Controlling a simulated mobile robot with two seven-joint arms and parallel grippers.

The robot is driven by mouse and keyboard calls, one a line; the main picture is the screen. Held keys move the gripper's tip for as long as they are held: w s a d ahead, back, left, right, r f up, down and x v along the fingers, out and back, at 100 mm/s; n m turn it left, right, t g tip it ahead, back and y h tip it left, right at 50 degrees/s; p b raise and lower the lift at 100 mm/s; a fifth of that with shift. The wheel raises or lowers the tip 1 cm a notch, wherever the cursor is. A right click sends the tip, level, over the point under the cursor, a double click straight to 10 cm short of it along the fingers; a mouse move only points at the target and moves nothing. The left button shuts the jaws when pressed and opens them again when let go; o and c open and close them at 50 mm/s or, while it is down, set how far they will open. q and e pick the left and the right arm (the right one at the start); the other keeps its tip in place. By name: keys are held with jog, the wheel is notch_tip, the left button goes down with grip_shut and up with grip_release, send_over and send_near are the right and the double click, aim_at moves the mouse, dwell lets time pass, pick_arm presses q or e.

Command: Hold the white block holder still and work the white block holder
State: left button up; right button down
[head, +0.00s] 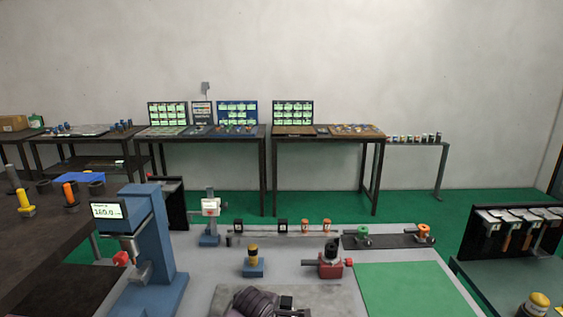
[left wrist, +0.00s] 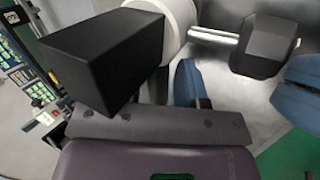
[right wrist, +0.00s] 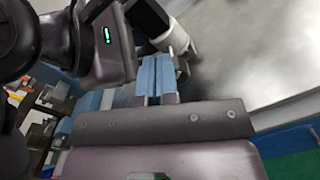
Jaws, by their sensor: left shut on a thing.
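The white block holder shows as a white round body (left wrist: 172,14) with a large black block (left wrist: 105,60) beside it, at the top of the left wrist view. It also shows in the right wrist view (right wrist: 181,40), beyond the fingertips. My left gripper (left wrist: 172,82) is shut on the holder; one blue finger shows and the black block hides the grip. My right gripper (right wrist: 157,78) has its two blue fingers side by side, shut, close below the white body. I cannot tell whether they touch it. In the head view, the holder is not clearly visible.
A dark hexagonal part (left wrist: 264,45) lies right of the holder. On the grey table stand a blue press (head: 150,235), a red fixture (head: 330,264), and a small blue stand (head: 253,266). A green mat (head: 410,288) is clear at right.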

jog(key=shift+w+d+f, duration=0.15)
jog(key=shift+d+f, duration=0.2)
jog(key=shift+d, duration=0.35)
dwell(0.5)
jog(key=shift+d+f, duration=0.2)
jog(key=shift+d, duration=0.05)
jog(key=shift+d+f, duration=0.1)
jog(key=shift+d, duration=0.1)
dwell(0.4)
jog(key=shift+d+r, duration=0.2)
jog(key=s, duration=0.6)
jog(key=shift+a, duration=0.35)
